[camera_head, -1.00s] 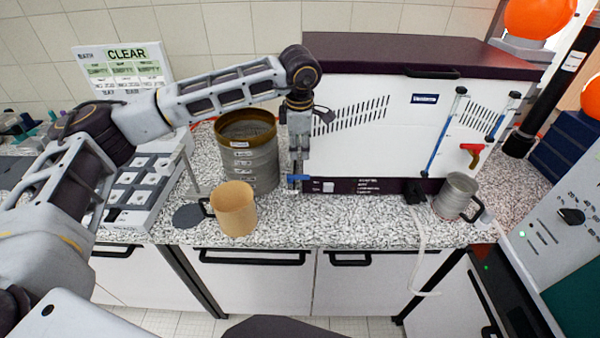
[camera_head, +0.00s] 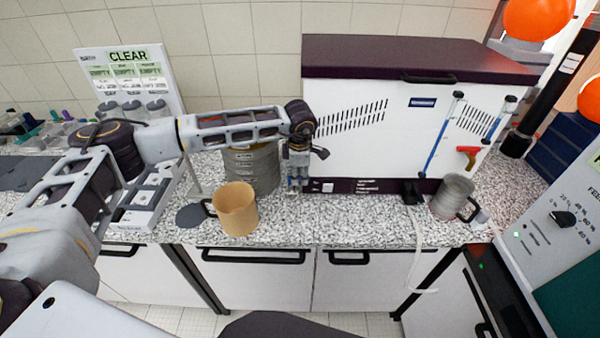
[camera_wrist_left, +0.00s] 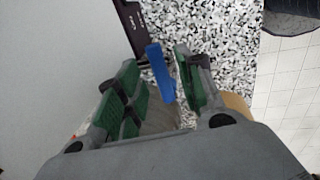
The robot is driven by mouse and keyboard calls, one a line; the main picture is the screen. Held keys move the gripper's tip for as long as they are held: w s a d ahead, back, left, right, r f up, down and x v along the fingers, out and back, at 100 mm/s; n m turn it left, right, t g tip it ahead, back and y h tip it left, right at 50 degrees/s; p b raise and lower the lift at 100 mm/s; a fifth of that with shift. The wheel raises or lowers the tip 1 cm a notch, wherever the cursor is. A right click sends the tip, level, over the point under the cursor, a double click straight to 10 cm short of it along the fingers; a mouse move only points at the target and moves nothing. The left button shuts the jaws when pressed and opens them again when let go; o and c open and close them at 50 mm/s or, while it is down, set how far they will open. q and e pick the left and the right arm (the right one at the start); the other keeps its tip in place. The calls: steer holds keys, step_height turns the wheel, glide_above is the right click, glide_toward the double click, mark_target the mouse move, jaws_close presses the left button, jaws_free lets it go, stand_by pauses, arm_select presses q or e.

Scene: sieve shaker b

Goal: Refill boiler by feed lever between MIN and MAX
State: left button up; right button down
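The boiler (camera_head: 385,140) is a white box with a dark lid at the back centre. Two blue-marked sight tubes (camera_head: 440,135) and a red handle (camera_head: 467,152) are on its front right; MIN and MAX marks are too small to read. A blue lever-like handle (camera_wrist_left: 160,74) is at its lower left front. My left gripper (camera_head: 297,184) points down there; in the left wrist view its green-padded fingers (camera_wrist_left: 160,92) are apart, with the blue handle between them, nearer the right finger. Whether they touch it is unclear. My right gripper is not in view.
A tan mug (camera_head: 236,210) stands before the sieve stack (camera_head: 250,168), which my left arm partly covers. A metal jug (camera_head: 453,197) and a pale hose (camera_head: 418,250) are on the right. A knob panel (camera_head: 575,210) is at far right. The counter front centre (camera_head: 340,225) is clear.

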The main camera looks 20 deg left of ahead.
arm_select(q)
steer(key=shift+w+f, duration=0.1)
steer(key=shift+f, duration=0.3)
jaws_close()
steer(key=shift+f+m+b, duration=0.1)
steer(key=shift+m+b, duration=0.4)
steer(key=shift+b, duration=0.2)
steer(key=shift+s+m+h+b, duration=0.2)
steer(key=shift+s+m+b, duration=0.1)
steer(key=shift+m+b, duration=0.5)
steer(key=shift+s+m+h+b, duration=0.25)
steer(key=shift+m+b, duration=0.35)
steer(key=shift+b, duration=0.25)
